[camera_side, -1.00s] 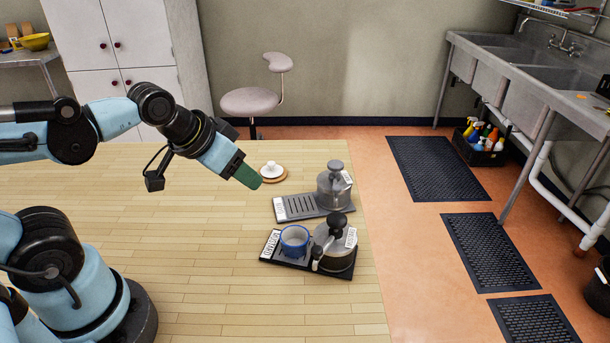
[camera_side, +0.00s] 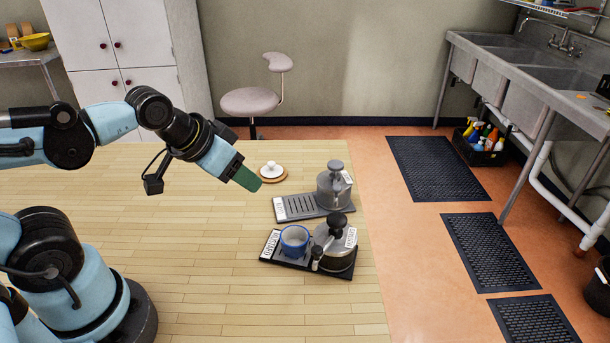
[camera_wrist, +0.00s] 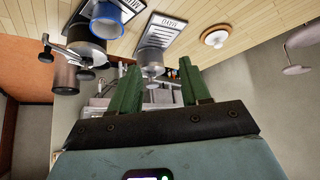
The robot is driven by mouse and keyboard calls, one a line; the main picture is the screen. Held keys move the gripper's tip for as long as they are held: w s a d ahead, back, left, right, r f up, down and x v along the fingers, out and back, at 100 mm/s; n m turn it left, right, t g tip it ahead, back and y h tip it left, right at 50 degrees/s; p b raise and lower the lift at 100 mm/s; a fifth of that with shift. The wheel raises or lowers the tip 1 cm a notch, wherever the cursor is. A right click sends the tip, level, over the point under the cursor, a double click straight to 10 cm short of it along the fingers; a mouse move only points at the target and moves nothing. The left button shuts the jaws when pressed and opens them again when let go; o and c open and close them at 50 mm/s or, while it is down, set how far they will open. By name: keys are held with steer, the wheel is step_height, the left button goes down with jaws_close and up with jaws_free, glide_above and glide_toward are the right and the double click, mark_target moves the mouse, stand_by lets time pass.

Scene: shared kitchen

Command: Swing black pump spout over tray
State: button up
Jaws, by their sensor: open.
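The black-topped pump (camera_side: 336,240) has a silver body and stands on the right part of a dark tray (camera_side: 340,273). A dark spout (camera_side: 316,258) shows on its left side, beside a blue mug (camera_side: 294,243) on the same tray. In the wrist view the pump (camera_wrist: 86,47) and the mug (camera_wrist: 108,18) show at upper left. My gripper (camera_side: 246,180) has green fingers, held above the table left of and behind the pump, apart from it. In the wrist view my gripper (camera_wrist: 160,78) is open with nothing between the fingers.
A second grey pump (camera_side: 332,190) stands on a slotted grey tray (camera_side: 296,207) behind the first. A white knobbed thing on a wooden disc (camera_side: 272,174) sits close to my gripper. The wooden table (camera_side: 220,275) is clear at front and left.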

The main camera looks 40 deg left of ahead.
stand_by(0.5)
step_height(320, 180, up, 7)
steer(key=m+g, duration=0.7)
steer(key=m, duration=0.1)
glide_above(317, 249)
steer(key=shift+f, duration=5.9)
jaws_close()
